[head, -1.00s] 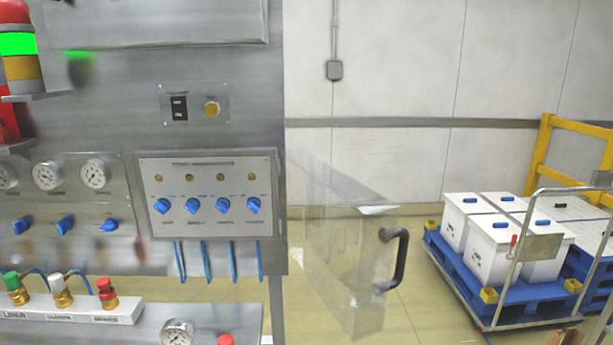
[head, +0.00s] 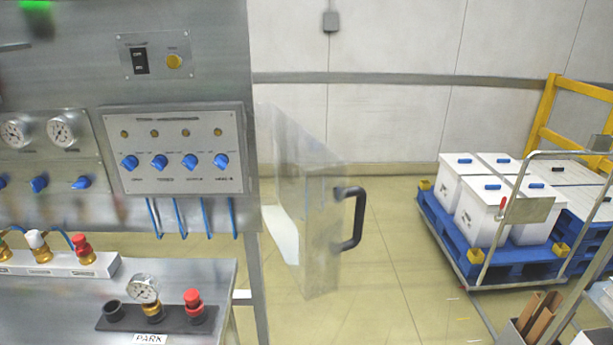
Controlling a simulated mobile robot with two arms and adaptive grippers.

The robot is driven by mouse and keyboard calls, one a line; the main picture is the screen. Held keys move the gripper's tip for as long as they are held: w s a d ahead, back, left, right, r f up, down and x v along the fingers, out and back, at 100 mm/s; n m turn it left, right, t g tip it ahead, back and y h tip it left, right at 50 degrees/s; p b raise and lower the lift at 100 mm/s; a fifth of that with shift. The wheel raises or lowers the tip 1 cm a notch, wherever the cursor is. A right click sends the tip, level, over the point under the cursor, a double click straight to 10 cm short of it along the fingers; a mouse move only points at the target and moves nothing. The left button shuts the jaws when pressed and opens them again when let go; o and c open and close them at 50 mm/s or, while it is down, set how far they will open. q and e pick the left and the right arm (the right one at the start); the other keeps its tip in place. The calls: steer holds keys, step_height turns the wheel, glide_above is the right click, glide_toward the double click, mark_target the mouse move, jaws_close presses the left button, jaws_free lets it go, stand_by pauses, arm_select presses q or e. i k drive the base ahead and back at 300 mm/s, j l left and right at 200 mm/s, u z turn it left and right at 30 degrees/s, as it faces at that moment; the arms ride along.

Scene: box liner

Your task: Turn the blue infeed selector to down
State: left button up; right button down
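A grey selector panel (head: 175,175) on the machine's steel front carries a row of several blue selector knobs. The leftmost knob (head: 130,162), the second (head: 159,161), the third (head: 190,161) and the rightmost (head: 221,160) each sit below a small amber lamp. The labels under them are too blurred to read, so I cannot tell which is the infeed selector. More blue knobs (head: 39,184) sit under the gauges at the left. Neither of my grippers shows in the head view.
A clear guard door with a black handle (head: 352,218) stands out right of the panel. A steel ledge with a gauge and a red-topped fitting (head: 194,303) juts out below. A cart of white boxes (head: 487,222) stands at the right. Open floor lies between door and cart.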

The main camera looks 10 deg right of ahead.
mark_target(160, 162)
steer(key=l+u, duration=0.4)
steer(key=l, duration=0.45)
steer(key=k+l+u, duration=0.1)
steer(key=l+u, duration=0.35)
steer(key=l, duration=0.35)
